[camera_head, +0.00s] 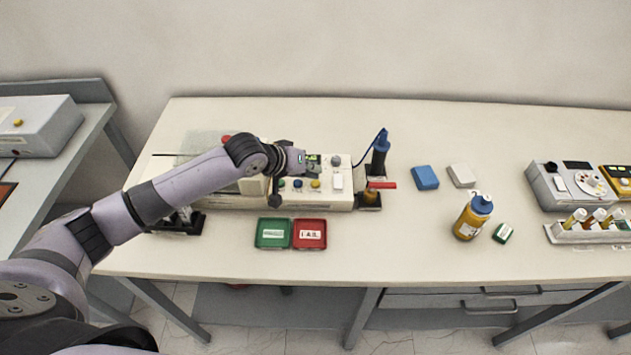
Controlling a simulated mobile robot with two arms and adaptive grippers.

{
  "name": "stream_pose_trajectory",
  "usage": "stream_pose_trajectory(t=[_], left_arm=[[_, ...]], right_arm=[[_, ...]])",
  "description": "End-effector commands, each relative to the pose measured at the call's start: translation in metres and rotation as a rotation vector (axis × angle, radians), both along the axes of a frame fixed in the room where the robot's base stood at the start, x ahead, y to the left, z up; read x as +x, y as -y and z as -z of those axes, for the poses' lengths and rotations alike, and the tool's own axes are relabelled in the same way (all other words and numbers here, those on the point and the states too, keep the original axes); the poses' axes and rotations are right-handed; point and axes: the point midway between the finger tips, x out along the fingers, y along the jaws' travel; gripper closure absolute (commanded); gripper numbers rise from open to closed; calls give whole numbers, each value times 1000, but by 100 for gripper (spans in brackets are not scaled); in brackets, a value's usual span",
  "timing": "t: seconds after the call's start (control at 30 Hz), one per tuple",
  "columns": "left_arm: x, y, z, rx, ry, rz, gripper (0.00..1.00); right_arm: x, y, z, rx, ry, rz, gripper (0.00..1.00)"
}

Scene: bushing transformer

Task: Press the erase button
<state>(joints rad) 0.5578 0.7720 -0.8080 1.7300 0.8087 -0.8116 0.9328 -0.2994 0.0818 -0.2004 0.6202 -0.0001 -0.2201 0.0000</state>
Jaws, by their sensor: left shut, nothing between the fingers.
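A cream-white device (342,200) stands at the back left of the table. Its front panel carries small coloured buttons, among them a blue one (297,183) and a yellow one (315,184). A small display (313,160) and a white square key (337,181) also show. Any label reading erase is too small to make out. My right gripper is out of view.
A green tray (262,241) and a red tray (319,242) lie in front of the device. A blue soldering-iron-like tool (381,150) stands at its right. A yellow bottle (472,217) stands further right. The table's front middle is clear.

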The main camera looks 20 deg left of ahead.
Motion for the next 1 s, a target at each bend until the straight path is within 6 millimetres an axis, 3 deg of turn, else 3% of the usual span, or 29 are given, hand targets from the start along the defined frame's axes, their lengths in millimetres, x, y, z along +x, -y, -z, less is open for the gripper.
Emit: stream_pose_trajectory(t=[1.0], left_arm=[[0, 0, 9, 0, 0, 0, 100]], right_arm=[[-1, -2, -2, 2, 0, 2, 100]])
